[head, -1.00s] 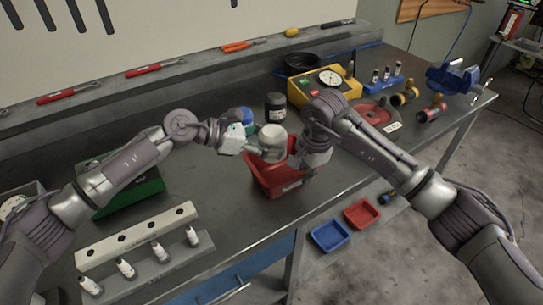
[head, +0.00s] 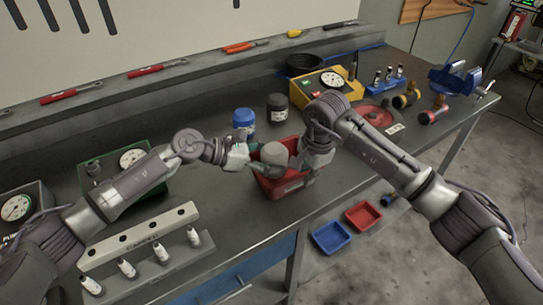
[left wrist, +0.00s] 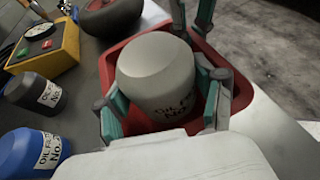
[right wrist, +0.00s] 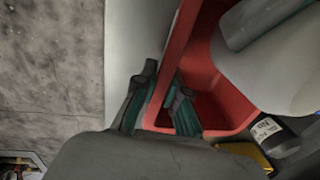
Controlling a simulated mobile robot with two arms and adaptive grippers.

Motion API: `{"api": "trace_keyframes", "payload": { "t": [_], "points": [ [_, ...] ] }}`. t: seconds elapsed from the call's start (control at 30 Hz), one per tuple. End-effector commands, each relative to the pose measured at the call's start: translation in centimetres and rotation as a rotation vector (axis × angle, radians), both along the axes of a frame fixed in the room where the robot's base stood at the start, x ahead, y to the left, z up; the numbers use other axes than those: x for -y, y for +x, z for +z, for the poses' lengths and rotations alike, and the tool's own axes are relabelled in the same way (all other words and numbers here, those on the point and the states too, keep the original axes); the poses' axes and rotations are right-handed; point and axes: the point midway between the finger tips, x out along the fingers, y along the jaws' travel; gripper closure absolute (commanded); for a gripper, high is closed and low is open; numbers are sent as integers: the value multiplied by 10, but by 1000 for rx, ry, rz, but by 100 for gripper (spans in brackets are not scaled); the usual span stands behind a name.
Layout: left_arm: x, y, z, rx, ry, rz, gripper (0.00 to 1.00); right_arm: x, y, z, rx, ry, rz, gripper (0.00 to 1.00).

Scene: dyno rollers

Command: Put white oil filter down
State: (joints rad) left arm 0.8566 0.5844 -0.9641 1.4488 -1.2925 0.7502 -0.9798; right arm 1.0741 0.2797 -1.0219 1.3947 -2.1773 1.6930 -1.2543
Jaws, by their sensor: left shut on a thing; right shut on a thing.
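The white oil filter (head: 274,153) is held upright by my left gripper (head: 262,162) at the mouth of the red bin (head: 283,187). In the left wrist view, the fingers press both sides of the filter (left wrist: 157,72), and the bin's red walls (left wrist: 203,50) surround its lower part. Its top stands above the rim. Its underside is hidden, so I cannot tell whether it touches the bin floor. My right gripper (head: 308,175) is shut on the bin's wall; in the right wrist view, its fingers (right wrist: 160,102) straddle that wall.
A yellow gauge box (head: 325,86) is further back. A rack with several small bottles (head: 145,262) is at front left. Blue (head: 331,238) and red (head: 362,215) trays lie beyond the bench edge.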

Motion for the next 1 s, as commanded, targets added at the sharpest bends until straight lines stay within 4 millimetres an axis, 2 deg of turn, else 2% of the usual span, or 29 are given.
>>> {"api": "trace_keyframes", "payload": {
  "t": [0.07,0.1,0.23,0.57,0.73,1.0],
  "points": [
    [0,0,1,2,-2,1,78,1,-1,-3,-6,-5,-2,100],
    [0,0,0,0,-1,0,28,1,-1,-3,-6,-5,-2,100],
    [0,0,0,0,-1,0,7,1,-1,-3,-6,-5,-2,100],
    [0,0,1,0,0,0,6,1,-1,-2,-5,-5,-1,100],
    [-3,0,15,2,1,1,6,1,-1,-2,-5,-5,-1,100],
    [-56,-17,35,0,2,3,6,1,-1,-2,-5,-4,-2,100]
  ]
}}
